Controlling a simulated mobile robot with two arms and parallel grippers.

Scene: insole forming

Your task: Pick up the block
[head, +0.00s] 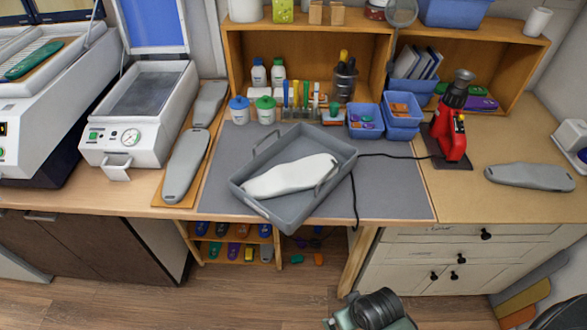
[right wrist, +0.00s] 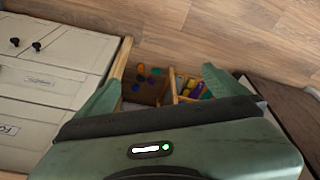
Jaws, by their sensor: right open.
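Several foot-shaped pieces could be the block; I cannot tell which is meant. A white foot-shaped block (head: 290,177) lies in a grey handled tray (head: 262,210) on the grey mat. A grey one (head: 186,165) lies on a wooden board at the left, with another grey one (head: 209,104) behind it. A further grey one (head: 530,176) lies on the right worktop. My right gripper (right wrist: 163,72) is open and empty in the right wrist view, facing the floor and lower shelf, away from these pieces. My left gripper is not in view.
A white machine with a gauge (head: 135,120) stands at the left. Blue bins (head: 402,118) stand behind the tray. A drawer cabinet (head: 455,262) is under the right worktop.

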